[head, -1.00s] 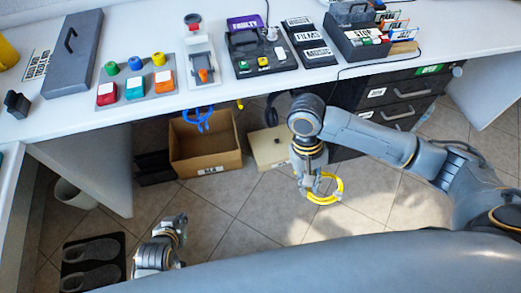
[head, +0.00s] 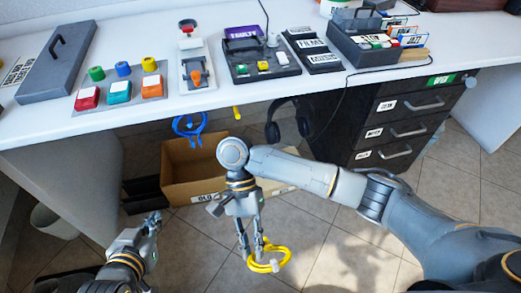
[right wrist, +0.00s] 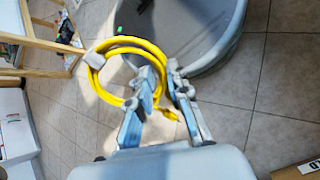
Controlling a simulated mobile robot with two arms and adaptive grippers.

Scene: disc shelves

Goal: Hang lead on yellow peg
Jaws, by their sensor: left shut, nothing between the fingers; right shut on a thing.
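The yellow lead (head: 287,259) is a coiled loop held in my right gripper (head: 252,252), below the desk edge. In the right wrist view the yellow lead (right wrist: 122,45) passes by the fingertips of my right gripper (right wrist: 168,80), with a pale plug at one side. The yellow peg (head: 236,113) sticks down under the desk's front edge, up and left of the held lead and apart from it. My left gripper (head: 152,228) is shut and empty, low at the left.
A blue lead (head: 189,127) hangs under the desk edge, left of the yellow peg. Black headphones (head: 273,131) hang to its right. A cardboard box (head: 188,190) stands on the floor below. A black drawer cabinet (head: 395,125) stands at the right.

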